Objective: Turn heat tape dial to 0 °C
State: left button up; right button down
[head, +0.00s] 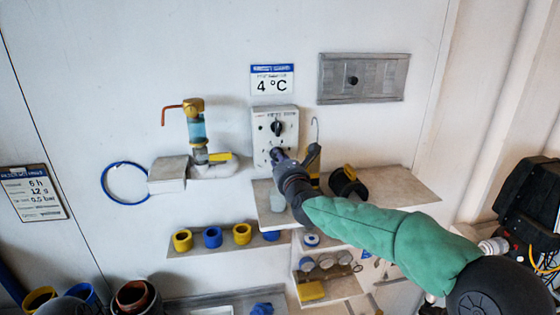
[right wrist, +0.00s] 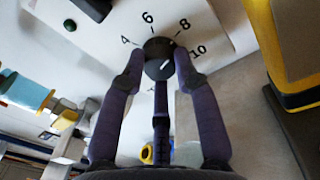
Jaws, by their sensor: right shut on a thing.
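A white control panel (head: 260,115) on the wall carries two black dials, one above the other. The upper dial (head: 278,128) is free; its labels are too small to read. My right gripper (head: 278,157) is at the lower dial. In the right wrist view, its purple fingers (right wrist: 159,68) are shut around that round black knob (right wrist: 157,46). The numbers 4, 6, 8 and 10 show around the knob; the rest of the scale is hidden. A sign (head: 272,80) above reads 4 °C. My left gripper is out of view.
A shelf (head: 400,187) below the panel holds a black-and-yellow item (head: 347,182). A pipe fitting with a yellow handle (head: 220,157) is left of the panel. Yellow and blue rings (head: 212,237) sit on a lower shelf. A grey vent plate (head: 390,78) is at upper right.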

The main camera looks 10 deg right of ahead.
jog(key=shift+r, duration=0.1)
jog(key=shift+a+f+m+h+p, duration=0.15)
jog(key=shift+m+h+p, duration=0.9)
jog(key=shift+m, duration=4.9)
jog(key=shift+a+f+m+p, duration=0.1)
jog(key=shift+m+p, duration=1.9)
jog(key=shift+m, duration=3.9)
jog(key=shift+a+f+m+h+p, duration=0.15)
jog(key=shift+m+h+p, duration=0.9)
jog(key=shift+m, duration=4.9)
jog(key=shift+d+y+p, duration=0.1)
jog(key=shift+y+p, duration=0.4)
jog(key=shift+f, duration=0.1)
